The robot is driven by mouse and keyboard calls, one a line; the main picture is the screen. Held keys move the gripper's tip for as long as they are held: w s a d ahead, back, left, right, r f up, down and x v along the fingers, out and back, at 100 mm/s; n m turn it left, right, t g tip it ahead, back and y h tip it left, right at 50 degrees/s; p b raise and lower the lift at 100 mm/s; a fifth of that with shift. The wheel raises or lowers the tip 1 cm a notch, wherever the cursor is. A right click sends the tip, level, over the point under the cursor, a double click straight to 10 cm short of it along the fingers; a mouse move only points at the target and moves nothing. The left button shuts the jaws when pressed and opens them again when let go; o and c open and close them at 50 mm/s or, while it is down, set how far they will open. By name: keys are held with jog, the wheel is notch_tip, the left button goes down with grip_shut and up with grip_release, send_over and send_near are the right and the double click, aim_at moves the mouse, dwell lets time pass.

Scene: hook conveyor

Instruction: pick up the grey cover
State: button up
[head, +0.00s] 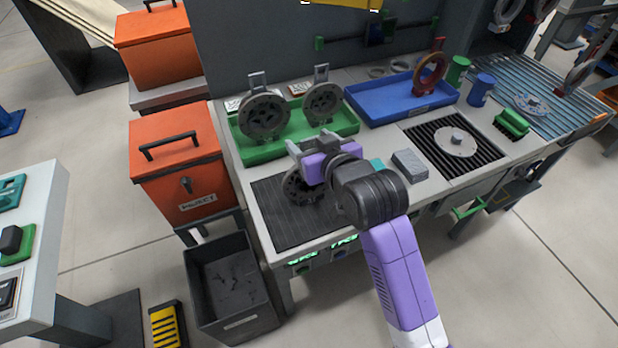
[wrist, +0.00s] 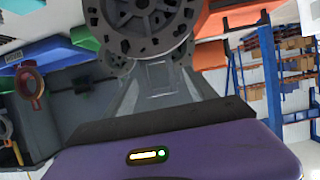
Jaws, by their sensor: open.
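Two round grey covers, each with a tab on top, stand upright in the green tray (head: 258,150), one at the left (head: 263,115) and one at the right (head: 323,103). A darker round part (head: 299,188) is on the black ribbed mat (head: 275,223), partly hidden by my gripper. My gripper (head: 309,142) is open in front of the green tray. The wrist view is upside down; a grey disc with holes (wrist: 142,18) fills its top middle, with a pale tab (wrist: 160,78) between my spread fingers. I cannot tell which disc this is, or whether the fingers touch it.
A blue tray (head: 385,115) with a red ring (head: 430,73) is to the right. A grey block (head: 410,165) and a black grate (head: 480,158) with a pale disc lie nearer. Orange bins (head: 178,165) flank the bench's left side; a dark open bin (head: 230,285) is on the floor.

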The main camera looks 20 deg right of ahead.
jog(key=shift+x, duration=1.6)
grip_shut()
jog(key=shift+r, duration=0.1)
